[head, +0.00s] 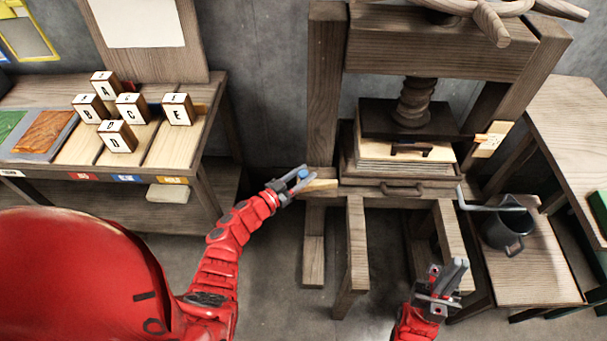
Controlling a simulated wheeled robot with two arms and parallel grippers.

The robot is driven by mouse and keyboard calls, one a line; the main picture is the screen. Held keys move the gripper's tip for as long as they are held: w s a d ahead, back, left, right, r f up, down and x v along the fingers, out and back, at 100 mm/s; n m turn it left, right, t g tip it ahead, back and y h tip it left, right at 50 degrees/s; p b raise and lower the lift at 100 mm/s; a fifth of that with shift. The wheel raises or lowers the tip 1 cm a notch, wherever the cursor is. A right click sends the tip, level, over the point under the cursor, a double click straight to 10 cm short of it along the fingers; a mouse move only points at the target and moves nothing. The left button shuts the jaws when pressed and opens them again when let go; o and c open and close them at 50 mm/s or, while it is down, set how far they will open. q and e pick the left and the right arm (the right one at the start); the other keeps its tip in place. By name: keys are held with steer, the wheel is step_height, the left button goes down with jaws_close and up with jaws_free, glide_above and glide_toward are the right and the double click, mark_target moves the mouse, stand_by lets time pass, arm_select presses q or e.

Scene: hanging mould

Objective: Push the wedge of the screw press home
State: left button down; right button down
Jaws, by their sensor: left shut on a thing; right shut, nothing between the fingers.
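The wooden screw press (327,90) stands at centre right, with its thick screw (414,103) above a dark pressing plate (375,119). A pale wooden wedge (322,186) sits at the foot of the press's left post, pointing towards the press. How far it goes in is hidden. My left gripper (300,178) is at the wedge's left end and shut on it; the fingers cover that end. My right gripper (455,272) is shut and empty, in front of the press near its right leg, apart from it.
A pale stack (385,151) lies under the plate, above a drawer with a handle (402,188). A dark mug (507,230) stands on a low stool at right. Several letter blocks (131,107) stand on the left table (200,130). Floor between is clear.

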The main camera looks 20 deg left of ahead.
mark_target(325, 183)
stand_by(0.8)
arm_select(q)
steer(key=d, duration=0.2)
steer(key=w+d, duration=0.1)
steer(key=d, duration=0.1)
steer(key=w+d+p, duration=0.1)
steer(key=d, duration=0.1)
steer(key=shift+d+r, duration=0.2)
steer(key=shift+d, duration=0.15)
steer(key=shift+c, duration=2.3)
jaws_free()
steer(key=shift+d+f, duration=0.1)
